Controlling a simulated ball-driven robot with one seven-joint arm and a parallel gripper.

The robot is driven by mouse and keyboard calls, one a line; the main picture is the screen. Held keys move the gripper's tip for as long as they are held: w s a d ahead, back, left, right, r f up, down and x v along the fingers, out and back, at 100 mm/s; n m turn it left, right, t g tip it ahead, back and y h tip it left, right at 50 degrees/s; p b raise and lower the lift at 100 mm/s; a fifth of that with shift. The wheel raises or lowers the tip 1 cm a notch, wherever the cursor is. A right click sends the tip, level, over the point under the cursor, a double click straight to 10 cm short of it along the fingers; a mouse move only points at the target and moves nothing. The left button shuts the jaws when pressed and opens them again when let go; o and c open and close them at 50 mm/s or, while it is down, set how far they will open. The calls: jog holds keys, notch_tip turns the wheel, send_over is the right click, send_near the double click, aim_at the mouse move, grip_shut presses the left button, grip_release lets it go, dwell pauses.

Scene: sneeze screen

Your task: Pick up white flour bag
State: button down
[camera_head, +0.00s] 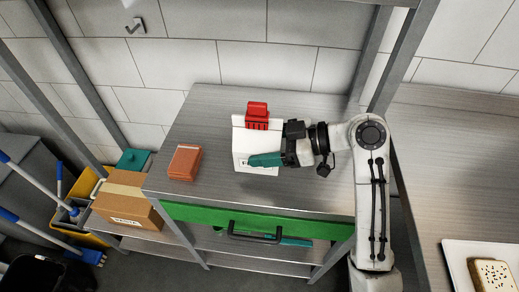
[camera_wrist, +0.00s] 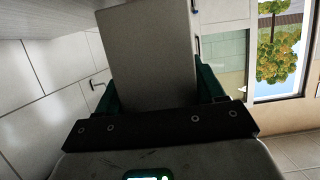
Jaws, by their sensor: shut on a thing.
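The far finger is hidden in the head view. I cannot tell whether the bag's base touches the table.
An orange-red box (camera_head: 184,162) lies on the table (camera_head: 205,120) left of the bag. A green drawer front (camera_head: 200,216) runs below the table edge. A cardboard box (camera_head: 127,205) stands lower left. A metal post (camera_head: 405,55) rises behind my arm. A white tray (camera_head: 458,262) holding bread is at right.

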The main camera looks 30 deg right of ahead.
jog(key=s+r+p, duration=0.4)
jog(key=s+r, duration=0.3)
jog(key=s, duration=0.4)
jog(key=shift+s, duration=0.15)
jog(key=shift+a, duration=0.1)
